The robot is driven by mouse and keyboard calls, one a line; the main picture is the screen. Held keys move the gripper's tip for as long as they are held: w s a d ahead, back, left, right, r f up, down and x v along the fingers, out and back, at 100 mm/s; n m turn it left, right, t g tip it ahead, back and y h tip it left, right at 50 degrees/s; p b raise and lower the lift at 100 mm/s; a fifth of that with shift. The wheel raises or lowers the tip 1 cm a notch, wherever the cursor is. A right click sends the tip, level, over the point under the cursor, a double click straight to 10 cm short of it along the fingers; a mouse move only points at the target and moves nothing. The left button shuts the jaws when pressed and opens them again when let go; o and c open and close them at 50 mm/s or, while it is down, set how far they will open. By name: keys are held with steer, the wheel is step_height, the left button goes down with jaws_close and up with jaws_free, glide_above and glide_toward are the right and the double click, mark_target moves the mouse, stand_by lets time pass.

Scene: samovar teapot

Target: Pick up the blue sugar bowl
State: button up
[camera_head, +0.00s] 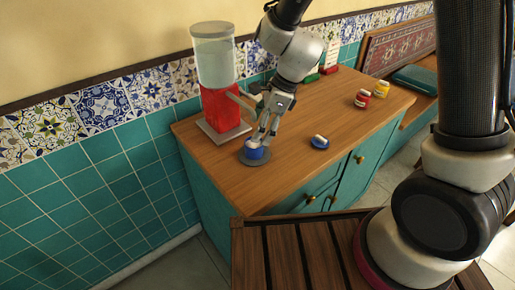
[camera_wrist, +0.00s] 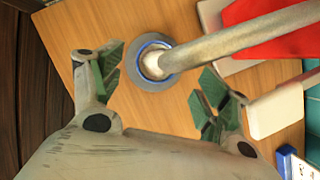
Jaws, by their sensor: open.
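The blue sugar bowl (camera_head: 254,152) stands on a round grey saucer (camera_head: 243,160) near the left front of the wooden counter. From above in the wrist view, the bowl (camera_wrist: 145,49) shows a blue rim and pale contents; a thick rod partly hides it. My gripper (camera_head: 268,135) is open, pointing down just above and beside the bowl. In the wrist view its green-padded fingertips (camera_wrist: 160,88) are spread apart, with the bowl beyond the gap between them and nothing held.
A red dispenser (camera_head: 222,110) with a clear tank stands close behind the bowl; its rod (camera_wrist: 235,36) reaches over the bowl. A small blue piece with a pale top (camera_head: 319,142) lies to the right. Red (camera_head: 362,98) and yellow (camera_head: 382,88) jars stand farther right.

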steer(key=x, duration=0.6)
steer(key=shift+s+d, duration=0.15)
steer(key=shift+d, duration=0.15)
steer(key=c, duration=1.3)
